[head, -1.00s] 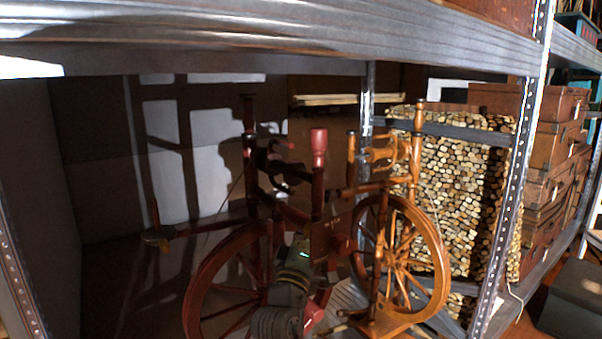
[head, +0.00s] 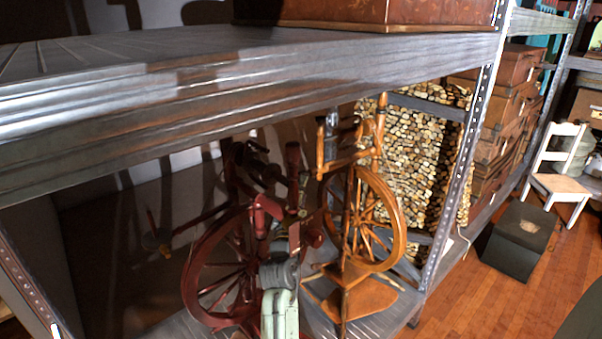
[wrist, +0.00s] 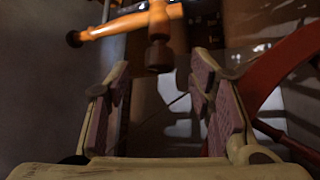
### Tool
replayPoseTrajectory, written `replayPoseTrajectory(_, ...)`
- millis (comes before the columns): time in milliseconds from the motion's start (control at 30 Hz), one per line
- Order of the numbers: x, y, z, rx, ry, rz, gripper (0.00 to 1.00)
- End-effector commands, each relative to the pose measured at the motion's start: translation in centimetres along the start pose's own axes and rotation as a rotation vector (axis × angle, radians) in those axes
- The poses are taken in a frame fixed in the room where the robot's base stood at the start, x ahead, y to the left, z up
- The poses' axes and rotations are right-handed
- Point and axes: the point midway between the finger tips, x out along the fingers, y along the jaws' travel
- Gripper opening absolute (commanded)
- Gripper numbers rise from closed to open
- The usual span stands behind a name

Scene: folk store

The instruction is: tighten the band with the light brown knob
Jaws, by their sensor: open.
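Two spinning wheels stand on the lower shelf in the head view. The orange-brown one (head: 397,215) is at right, and the dark red one (head: 192,262) is at left. In the wrist view my gripper (wrist: 160,75) is open and empty, its pinkish pads apart. Ahead of it, at the top centre, a brown turned knob (wrist: 158,55) hangs from an orange-brown wooden part (wrist: 120,25). It shows between the fingertips in the picture, but I cannot tell its distance. In the head view my arm reaches up from below, and the fingertips cannot be made out.
A metal shelf edge (head: 250,80) crosses above the wheels, and a post (head: 458,180) stands right of them. The dark red wheel's rim (wrist: 268,78) curves close by my right finger in the wrist view. A black box (head: 518,240) and white chair (head: 558,165) stand on the floor at right.

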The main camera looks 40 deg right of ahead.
Motion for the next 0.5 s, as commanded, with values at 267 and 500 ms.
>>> replayPoseTrajectory(267, 4.7, 0.2, -0.1, 0.000, 0.000, 0.001, 0.48)
replayPoseTrajectory(500, 5.8, 0.1, 0.0, 0.002, 0.000, 0.000, 0.48)
